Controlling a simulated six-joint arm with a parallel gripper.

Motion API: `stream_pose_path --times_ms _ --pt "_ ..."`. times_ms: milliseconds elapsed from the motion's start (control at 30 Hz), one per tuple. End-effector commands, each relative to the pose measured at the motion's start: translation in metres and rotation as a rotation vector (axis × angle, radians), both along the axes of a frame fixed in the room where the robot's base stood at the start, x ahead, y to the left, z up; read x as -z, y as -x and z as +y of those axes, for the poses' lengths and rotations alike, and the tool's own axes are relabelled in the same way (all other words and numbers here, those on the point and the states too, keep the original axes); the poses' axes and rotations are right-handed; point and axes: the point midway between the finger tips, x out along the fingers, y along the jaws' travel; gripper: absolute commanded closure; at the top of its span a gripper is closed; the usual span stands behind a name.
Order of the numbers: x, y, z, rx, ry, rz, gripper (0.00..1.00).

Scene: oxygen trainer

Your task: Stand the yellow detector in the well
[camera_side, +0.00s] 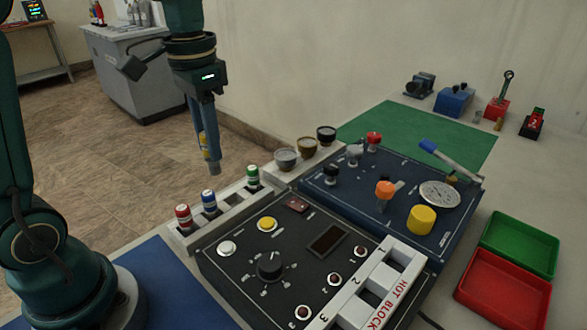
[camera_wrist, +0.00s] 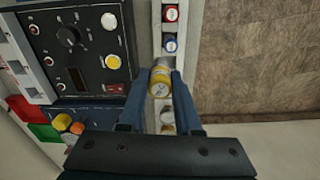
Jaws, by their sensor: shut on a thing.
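My gripper (camera_side: 211,166) points down above the white rack (camera_side: 181,236) and is shut on the yellow detector. The detector (camera_side: 203,146) shows as a yellow strip beside the fingers in the side view; the fingers hide much of it. In the wrist view the yellow detector (camera_wrist: 160,83) sits between the fingertips (camera_wrist: 161,76), over the rack. The rack holds a red-capped detector (camera_side: 183,214), a blue-capped one (camera_side: 209,200) and a green-capped one (camera_side: 252,174). An empty well (camera_side: 233,194) lies between blue and green. The held detector is clear of the rack.
A black panel (camera_side: 225,268) with knobs and a yellow button stands beside the rack. A blue panel (camera_side: 325,190) with a gauge and several knobs is behind it. Several round jars (camera_side: 285,158) stand past the green detector. Green (camera_side: 520,243) and red (camera_side: 503,292) trays lie right.

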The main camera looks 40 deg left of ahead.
Motion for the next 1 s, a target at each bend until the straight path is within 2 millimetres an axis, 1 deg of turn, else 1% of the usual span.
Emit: stream_pose_path --times_ms 33,100,233,367,467,567,700,800,900,1000 --pt "-0.002 0.001 -0.012 0.008 0.001 0.0 1.0" --pt "-0.004 0.002 -0.021 -0.018 0.003 0.004 1.0" --pt "-0.005 0.005 -0.021 -0.083 0.005 0.016 1.0" --pt "-0.004 0.005 -0.021 -0.025 0.004 0.015 1.0" --pt "0.001 0.009 -0.024 0.111 0.005 0.022 1.0" --pt "0.007 0.019 -0.04 0.339 0.004 0.027 1.0" --pt "0.015 0.045 -0.075 0.742 0.001 0.03 1.0" --pt "0.019 0.064 -0.094 0.968 -0.001 0.03 1.0" --pt "0.021 0.079 -0.108 1.107 -0.003 0.028 1.0" --pt "0.021 0.088 -0.116 1.168 -0.004 0.027 1.0"
